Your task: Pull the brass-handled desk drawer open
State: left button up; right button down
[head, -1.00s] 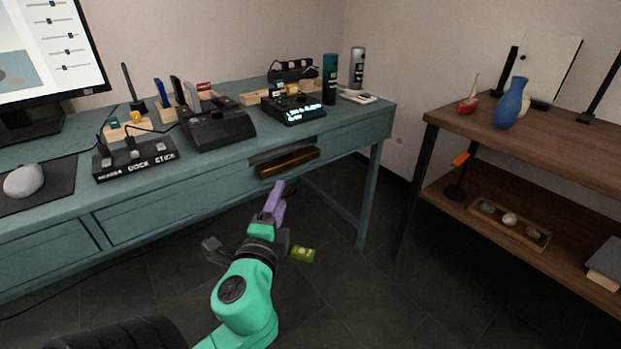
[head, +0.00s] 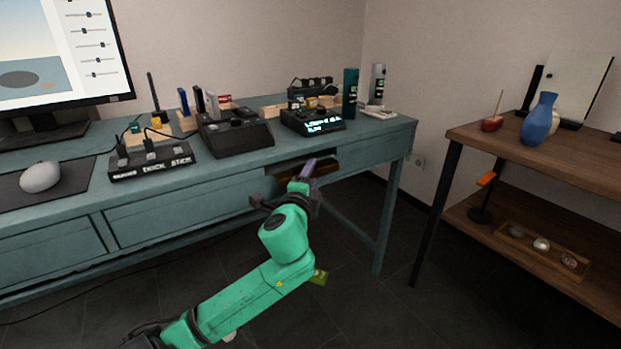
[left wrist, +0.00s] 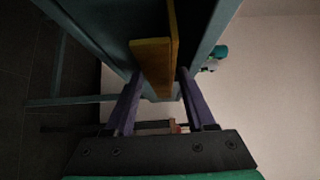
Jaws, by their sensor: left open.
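The desk (head: 190,199) is teal. Its brass handle (head: 322,170) shows in the head view as a brown-gold bar below the desk top, partly hidden by my left gripper. The same brass handle (left wrist: 154,67) fills the middle of the left wrist view. My left gripper (head: 307,168) is at the handle, its purple fingers pointing toward the desk. In the left wrist view its two fingers (left wrist: 157,100) are apart, one on each side of the handle. I cannot tell whether either finger touches it. My right gripper is not in view.
A docking strip (head: 152,160), a black desk device (head: 235,133) and a lit display box (head: 312,121) stand on the desk top. A brown shelf (head: 480,142) with a blue vase (head: 539,119) stands at the right. A green item (head: 319,277) lies on the dark floor.

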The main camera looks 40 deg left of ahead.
pick_arm(q)
grip_shut()
jog(key=shift+d+f, duration=0.1)
jog(key=shift+f, duration=0.15)
dwell(1.2)
